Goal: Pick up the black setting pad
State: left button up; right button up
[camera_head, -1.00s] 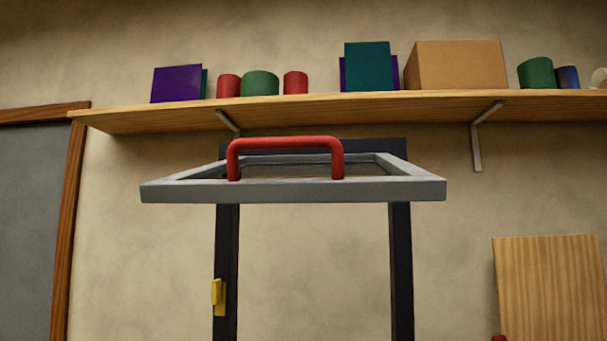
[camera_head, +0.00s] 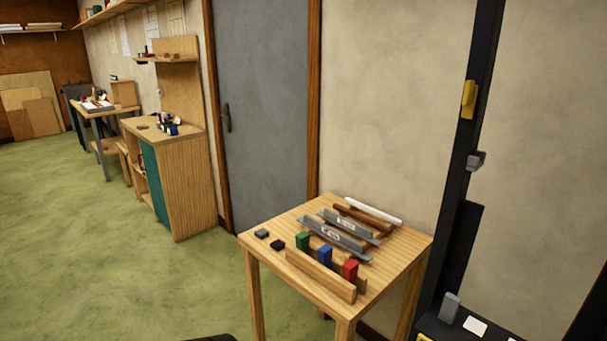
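Two small dark pads lie on the near left corner of the small wooden table (camera_head: 288,216). The nearer one (camera_head: 277,244) looks black; the other (camera_head: 262,233), to its left and slightly farther back, looks dark grey. Both lie flat, apart from each other and left of a green block (camera_head: 302,241). Neither gripper is in view.
Beside the pads, a wooden rack (camera_head: 318,274) has the green, a blue (camera_head: 324,256) and a red block (camera_head: 350,271). Grey metal strips (camera_head: 333,233) lie behind. A black frame (camera_head: 463,170) stands right of the table. Green floor (camera_head: 140,280) is clear at left.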

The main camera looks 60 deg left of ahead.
aim_at(278, 245)
jog(key=u, duration=2.15)
jog(key=i+j+z, duration=0.1)
jog(key=z, duration=0.2)
jog(key=i+j+z, duration=0.1)
jog(key=j+z, duration=0.25)
jog(key=i+j+z, duration=0.15)
jog(key=j, duration=0.4)
jog(key=i+j+z, duration=0.1)
jog(key=j, duration=0.5)
jog(key=i+j+z, duration=0.15)
jog(key=j, duration=0.45)
jog(key=i+j+z, duration=0.1)
jog(key=j, duration=0.5)
